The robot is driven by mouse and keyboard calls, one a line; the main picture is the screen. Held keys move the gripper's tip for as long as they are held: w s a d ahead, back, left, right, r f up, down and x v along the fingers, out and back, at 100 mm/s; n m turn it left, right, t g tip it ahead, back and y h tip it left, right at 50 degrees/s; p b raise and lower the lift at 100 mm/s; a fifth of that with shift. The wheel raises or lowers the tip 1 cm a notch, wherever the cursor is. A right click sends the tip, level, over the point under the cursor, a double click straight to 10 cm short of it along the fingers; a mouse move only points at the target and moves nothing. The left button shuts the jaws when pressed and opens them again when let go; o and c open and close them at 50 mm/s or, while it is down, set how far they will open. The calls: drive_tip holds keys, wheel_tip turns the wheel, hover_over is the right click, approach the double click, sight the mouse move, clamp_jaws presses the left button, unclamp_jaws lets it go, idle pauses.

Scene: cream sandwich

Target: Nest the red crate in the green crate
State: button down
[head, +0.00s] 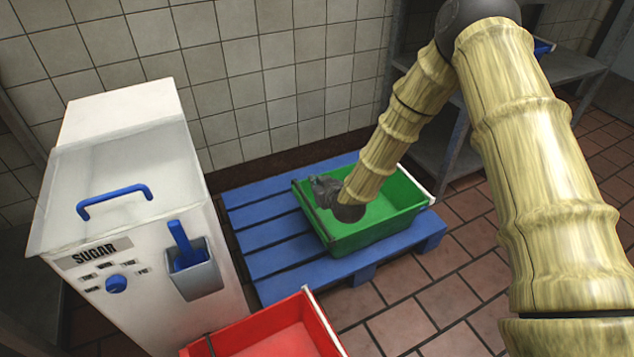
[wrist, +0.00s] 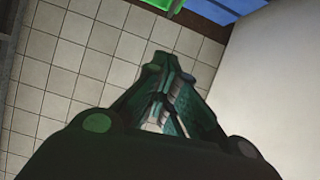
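The green crate (head: 362,236) sits upright on a blue pallet (head: 262,232) by the tiled wall. The red crate (head: 265,325) is at the bottom of the head view, cut off by the picture edge; the part of its inside that shows looks empty. My gripper (head: 324,187) appears over the left part of the green crate in the head view and hides some of its inside. In the wrist view my gripper (wrist: 168,66) has its fingertips together with nothing seen between them. A strip of the green crate (wrist: 158,4) shows at that view's top edge.
A white sugar bin (head: 125,200) with a blue handle and a scoop holder stands left of the pallet, close to the red crate. A metal shelf (head: 440,140) stands behind my arm at the right. Brown floor tiles are clear at the lower right.

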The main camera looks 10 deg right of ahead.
drive_tip(key=shift+f+b, duration=2.15)
drive_tip(key=shift+f, duration=2.7)
